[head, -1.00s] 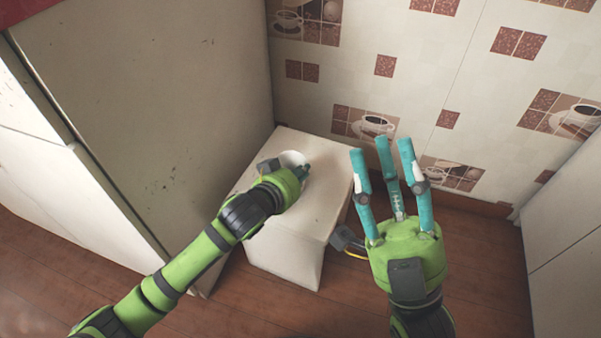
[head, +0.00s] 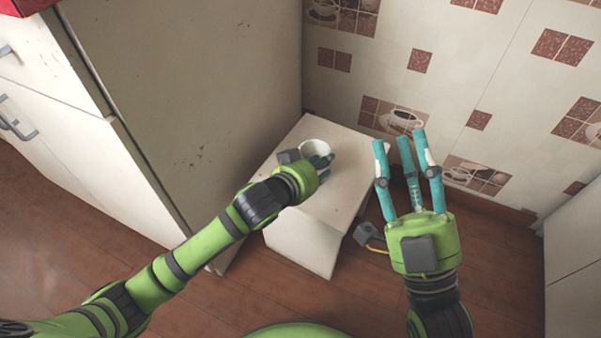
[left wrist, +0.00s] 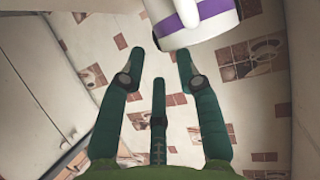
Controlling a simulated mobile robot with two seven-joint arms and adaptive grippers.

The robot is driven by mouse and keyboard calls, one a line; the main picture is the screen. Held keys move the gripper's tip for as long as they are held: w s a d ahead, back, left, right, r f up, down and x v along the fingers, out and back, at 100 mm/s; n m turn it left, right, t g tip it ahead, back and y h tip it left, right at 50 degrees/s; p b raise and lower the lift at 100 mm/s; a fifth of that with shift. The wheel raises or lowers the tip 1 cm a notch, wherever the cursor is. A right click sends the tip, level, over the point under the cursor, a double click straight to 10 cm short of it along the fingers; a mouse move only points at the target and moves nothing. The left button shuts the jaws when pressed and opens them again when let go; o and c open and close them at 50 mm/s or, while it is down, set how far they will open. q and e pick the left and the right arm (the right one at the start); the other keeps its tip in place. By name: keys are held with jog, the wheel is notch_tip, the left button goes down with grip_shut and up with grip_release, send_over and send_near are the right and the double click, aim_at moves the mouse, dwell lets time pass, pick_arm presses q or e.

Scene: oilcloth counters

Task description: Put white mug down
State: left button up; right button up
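The white mug (head: 316,147) is upright on top of the small white cabinet (head: 338,200), near its back left in the head view. In the left wrist view the mug (left wrist: 190,22) shows a purple stripe and is cut by the top edge. My left gripper (head: 321,163) is just in front of the mug. Its fingers (left wrist: 153,50) are spread in the left wrist view, with the mug beyond the tips and not enclosed. Whether a finger touches it I cannot tell. My right gripper (head: 407,143) is open and empty, to the right of the small cabinet.
A tall white cabinet (head: 200,100) stands left of the small one. A tiled wall (head: 440,85) is behind. Another white cabinet (head: 575,250) is at the right. The rest of the small cabinet's top is clear.

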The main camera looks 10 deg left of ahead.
pick_arm(q)
jog(key=s+a+r+n+t+y+p, duration=0.1)
jog(key=s+a+r, duration=0.2)
jog(key=s+a, duration=0.3)
jog(key=s+a+r+n+y+p, duration=0.1)
jog(key=s+a+r+y+p, duration=0.1)
jog(key=s+a, duration=0.3)
jog(key=s+r, duration=0.1)
jog(key=s, duration=0.2)
jog(key=shift+a+t, duration=0.4)
pick_arm(e)
jog(key=w+d+f+m+g+h, duration=0.1)
jog(key=d+f+g+h, duration=0.1)
jog(key=f+g, duration=0.3)
jog(key=w+d+f+m+g+h, duration=0.1)
jog(key=f+g+h, duration=0.3)
jog(key=f, duration=0.9)
jog(key=shift+w+d+m+g+h, duration=0.35)
jog(key=shift+w+d, duration=0.25)
jog(key=shift+d, duration=0.3)
pick_arm(q)
jog(key=shift+r, duration=0.1)
